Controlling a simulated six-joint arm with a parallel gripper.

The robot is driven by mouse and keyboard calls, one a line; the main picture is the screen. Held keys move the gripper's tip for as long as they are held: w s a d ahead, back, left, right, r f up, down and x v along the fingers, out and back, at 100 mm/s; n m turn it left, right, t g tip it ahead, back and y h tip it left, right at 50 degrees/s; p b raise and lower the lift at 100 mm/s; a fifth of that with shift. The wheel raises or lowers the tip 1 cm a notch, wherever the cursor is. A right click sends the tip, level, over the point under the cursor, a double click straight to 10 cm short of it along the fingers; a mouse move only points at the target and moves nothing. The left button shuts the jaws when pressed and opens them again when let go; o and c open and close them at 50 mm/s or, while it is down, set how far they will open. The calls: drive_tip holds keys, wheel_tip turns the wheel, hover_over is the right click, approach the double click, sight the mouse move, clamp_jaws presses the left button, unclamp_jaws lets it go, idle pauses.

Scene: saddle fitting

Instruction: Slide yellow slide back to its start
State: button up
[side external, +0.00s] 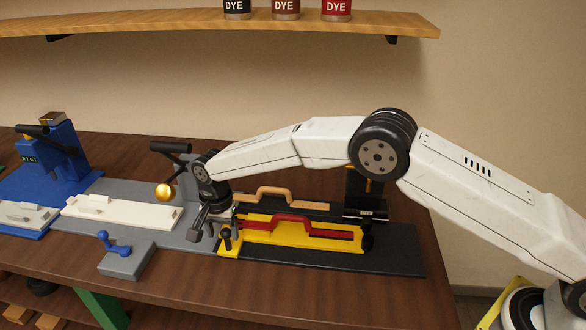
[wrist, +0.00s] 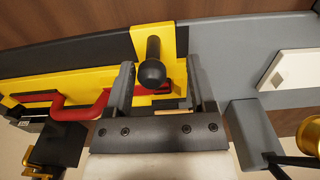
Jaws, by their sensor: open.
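The yellow slide (side external: 283,238) lies along the black base plate, with a red handle (side external: 310,226) on it. A black knob (side external: 226,236) stands upright on the yellow block at the slide's left end. In the wrist view the knob (wrist: 152,70) shows between my two open fingers, and the yellow slide (wrist: 80,70) runs off to the left. My gripper (side external: 206,220) is open and empty, close to the knob. I cannot tell whether either finger touches the knob.
A tan handle (side external: 262,193) lies behind the yellow slide. A blue press (side external: 60,160) stands farther left. The table's front strip is clear.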

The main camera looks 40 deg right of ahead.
drive_tip(key=shift+r, duration=2.45)
drive_tip(key=shift+d, duration=0.1)
drive_tip(key=shift+s+d+r, duration=0.1)
drive_tip(key=shift+d+r, duration=0.2)
drive_tip(key=shift+d, duration=0.25)
drive_tip(key=s+d+r+n+t, duration=0.1)
drive_tip(key=s+d+r+n, duration=0.1)
drive_tip(key=s+d, duration=0.45)
drive_tip(key=s+d+r+n, duration=0.2)
drive_tip(key=s+d+n, duration=0.1)
drive_tip(key=d, duration=0.6)
drive_tip(key=s+d+n, duration=0.2)
drive_tip(key=s+d, duration=0.2)
drive_tip(key=s, duration=0.5)
drive_tip(key=s+d+n+t, duration=0.1)
drive_tip(key=s+d+n, duration=0.1)
drive_tip(key=s+d, duration=0.3)
drive_tip(key=s+f, duration=0.1)
drive_tip(key=s, duration=0.3)
drive_tip(key=shift+t, duration=0.3)
drive_tip(key=shift+d, duration=0.1)
